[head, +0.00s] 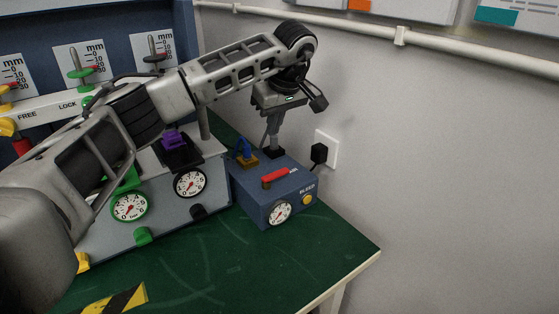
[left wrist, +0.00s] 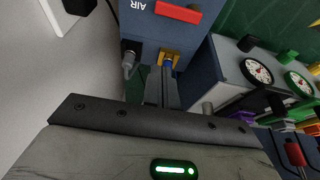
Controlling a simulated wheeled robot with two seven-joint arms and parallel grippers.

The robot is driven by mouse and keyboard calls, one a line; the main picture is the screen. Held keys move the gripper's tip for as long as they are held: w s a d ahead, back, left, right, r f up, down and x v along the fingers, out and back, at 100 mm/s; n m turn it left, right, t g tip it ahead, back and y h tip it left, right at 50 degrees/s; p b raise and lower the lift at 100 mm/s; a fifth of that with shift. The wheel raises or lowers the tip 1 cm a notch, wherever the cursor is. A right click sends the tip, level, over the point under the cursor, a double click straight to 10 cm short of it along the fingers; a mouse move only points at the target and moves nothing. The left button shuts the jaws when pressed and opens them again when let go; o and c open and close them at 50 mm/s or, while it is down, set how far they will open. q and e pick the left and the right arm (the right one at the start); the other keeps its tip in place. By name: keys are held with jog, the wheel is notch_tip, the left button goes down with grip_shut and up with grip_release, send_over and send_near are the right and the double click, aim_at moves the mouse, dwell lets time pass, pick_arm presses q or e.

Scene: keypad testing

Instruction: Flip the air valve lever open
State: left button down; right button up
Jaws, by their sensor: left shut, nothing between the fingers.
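The air valve lever is a red bar (head: 275,178) on top of a blue box (head: 250,200) marked AIR and BLEED. In the head view it lies low, slanting from lower left to upper right. The red lever (left wrist: 180,14) also shows at the top of the left wrist view, beside the AIR label. My left gripper (head: 271,146) points down over the rear of the box, behind the lever and apart from it. Its fingers are shut with nothing between them; they also show in the left wrist view (left wrist: 161,82). My right gripper is not in view.
A brass fitting with a blue part (head: 246,155) stands beside the fingers. The box carries a gauge (head: 280,212) and a yellow button (head: 307,200). A grey panel with gauges (head: 189,183) stands left. A wall socket (head: 330,148) is behind. The green bench (head: 310,245) is clear at front right.

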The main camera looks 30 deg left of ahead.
aim_at(276, 178)
pick_arm(q)
jog(key=shift+f, duration=0.1)
jog(key=x, duration=1)
jog(key=shift+d, duration=0.15)
jog(key=d, duration=0.1)
jog(key=s+d, duration=0.1)
jog(key=d, duration=0.1)
jog(key=shift+p, duration=0.4)
jog(key=shift+s+d, duration=0.2)
jog(key=shift+d, duration=0.15)
